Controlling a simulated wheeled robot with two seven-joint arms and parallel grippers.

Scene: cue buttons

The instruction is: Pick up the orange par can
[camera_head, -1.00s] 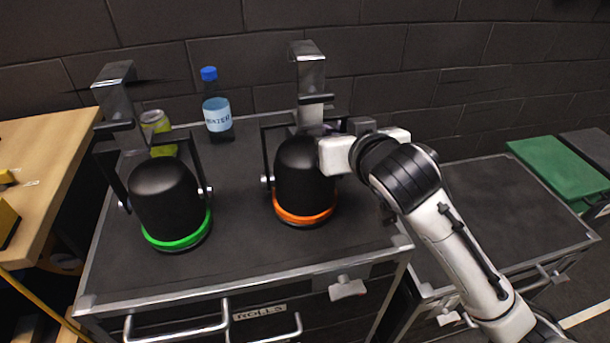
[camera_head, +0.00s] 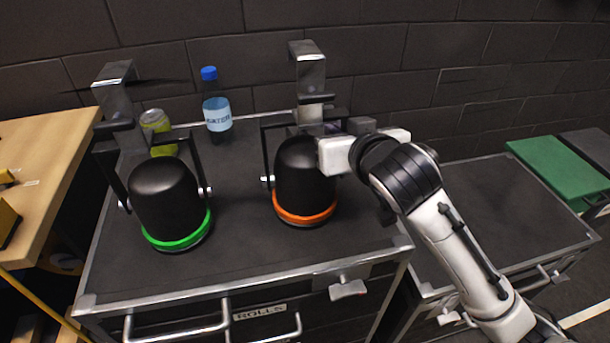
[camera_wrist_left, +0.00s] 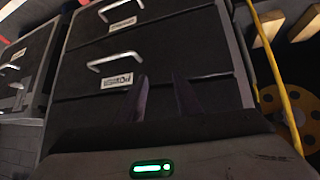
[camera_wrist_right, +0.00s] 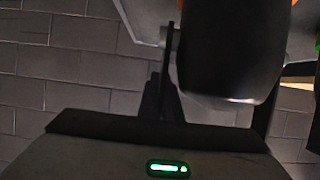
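The orange par can (camera_head: 304,180) is a black, domed lamp with an orange ring at its base and a black yoke with a metal clamp on top. It stands on the dark cart top in the head view. My right gripper (camera_wrist_right: 161,100) is at the right side of its yoke; its fingers are close together around the thin yoke bar, and the lamp body (camera_wrist_right: 232,50) fills the upper right of that view. The fingertips are partly hidden in the head view. My left gripper (camera_wrist_left: 161,95) is open and empty, facing the cart's drawer fronts.
A similar par can with a green ring (camera_head: 170,205) stands to the left. A wooden table (camera_head: 45,165) is at left; a lower cart top (camera_head: 500,215) at right is clear.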

